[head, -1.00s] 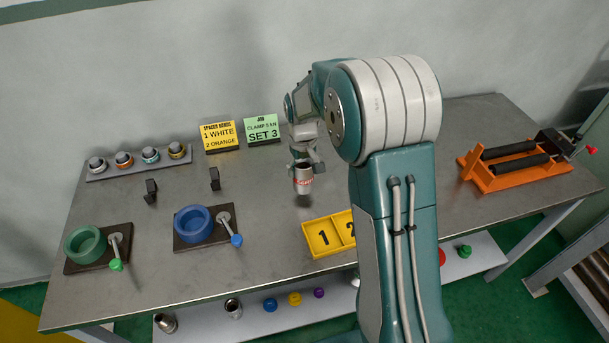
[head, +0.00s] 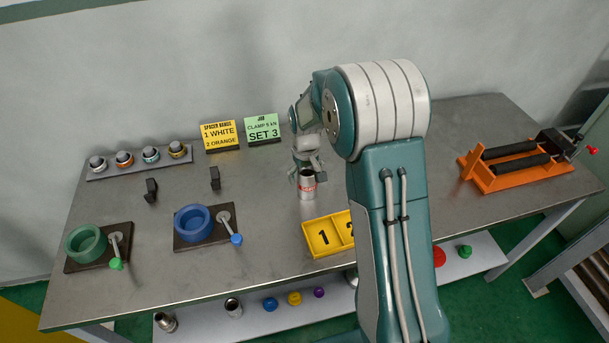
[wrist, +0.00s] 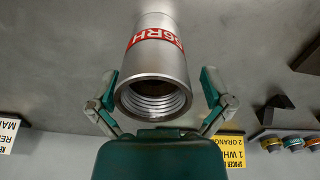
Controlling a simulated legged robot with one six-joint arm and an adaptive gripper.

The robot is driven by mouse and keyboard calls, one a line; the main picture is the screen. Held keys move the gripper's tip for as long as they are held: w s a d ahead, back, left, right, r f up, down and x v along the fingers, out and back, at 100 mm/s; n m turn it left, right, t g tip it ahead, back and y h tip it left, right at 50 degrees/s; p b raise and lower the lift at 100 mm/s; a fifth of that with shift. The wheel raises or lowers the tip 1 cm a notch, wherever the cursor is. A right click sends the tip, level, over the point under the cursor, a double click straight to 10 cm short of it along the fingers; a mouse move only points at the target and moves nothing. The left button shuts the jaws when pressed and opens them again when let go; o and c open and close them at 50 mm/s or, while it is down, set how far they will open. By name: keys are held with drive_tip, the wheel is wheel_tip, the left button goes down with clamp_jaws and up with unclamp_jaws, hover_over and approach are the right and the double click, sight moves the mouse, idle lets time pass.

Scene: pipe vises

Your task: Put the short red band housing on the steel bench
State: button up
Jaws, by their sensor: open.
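The short red band housing is a silver threaded cylinder with a red lettered band; in the head view the housing (head: 307,186) stands on the steel bench (head: 270,236), near its middle. In the wrist view the housing (wrist: 155,70) shows its open threaded end toward me. My gripper (head: 306,168) is just above and around its upper end. In the wrist view the fingers of my gripper (wrist: 158,92) are spread on either side of the housing, with gaps between them and its wall.
A yellow tray (head: 311,227) marked 1 is close in front of the housing. Blue (head: 176,234) and green (head: 70,257) ring vises are at the left, an orange roller stand (head: 490,178) at the right. Two signs (head: 221,137) stand behind. Bench around the housing's left is clear.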

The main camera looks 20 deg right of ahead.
drive_tip(key=shift+d+r, duration=0.2)
drive_tip(key=shift+r, duration=0.15)
drive_tip(key=s+r+t, duration=0.1)
drive_tip(key=s+r, duration=0.3)
drive_tip(key=r, duration=0.6)
drive_tip(key=s+r+t, duration=0.1)
drive_tip(key=s+r, duration=0.2)
drive_tip(key=r, duration=0.6)
drive_tip(key=s+r+m+t, duration=0.1)
drive_tip(key=s, duration=0.9)
drive_tip(key=s+r+m+t, duration=0.1)
drive_tip(key=s+r+t, duration=0.1)
drive_tip(key=s, duration=0.9)
drive_tip(key=shift+s+a+r+t, duration=0.15)
drive_tip(key=shift+s+t, duration=0.05)
drive_tip(key=shift+t, duration=0.1)
